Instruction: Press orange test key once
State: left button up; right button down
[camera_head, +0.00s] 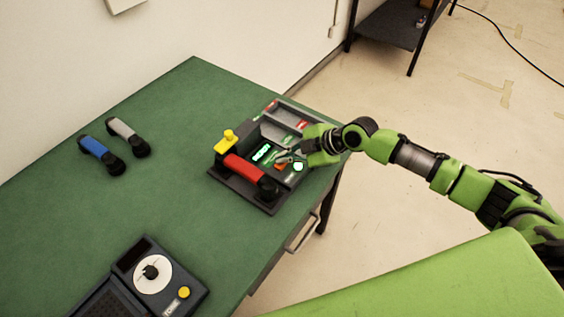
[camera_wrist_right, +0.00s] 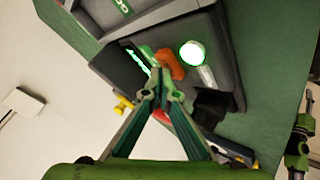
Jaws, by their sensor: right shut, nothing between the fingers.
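The orange test key (camera_head: 282,166) is on the dark paging phone (camera_head: 240,190) with the red handset (camera_head: 243,169), near the table's right edge. My right gripper (camera_head: 283,158) is shut and empty, its fingertips low over the phone's panel right by the orange key. In the right wrist view the orange key (camera_wrist_right: 171,64) shows just beyond the closed fingertips (camera_wrist_right: 162,88). I cannot tell whether they touch it. A lit round white-green button (camera_wrist_right: 193,53) sits beside the key, and it also shows in the head view (camera_head: 299,167). My left gripper is not in view.
A lit green display (camera_head: 262,152) and a yellow knob (camera_head: 229,137) are close by on the phone. A grey device (camera_head: 285,115) stands behind. Blue (camera_head: 93,146) and grey (camera_head: 122,129) handsets lie left. A dial phone (camera_head: 150,272) is at the front. The middle of the green table (camera_head: 165,190) is clear.

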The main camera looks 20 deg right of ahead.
jog(key=shift+f+b, duration=0.35)
jog(key=shift+f, duration=0.05)
jog(key=shift+r, duration=0.1)
dwell(0.4)
jog(key=shift+r+p, duration=0.6)
jog(key=shift+r, duration=0.25)
jog(key=shift+r+p, duration=1.85)
jog(key=shift+r, duration=0.7)
jog(key=shift+f, duration=0.1)
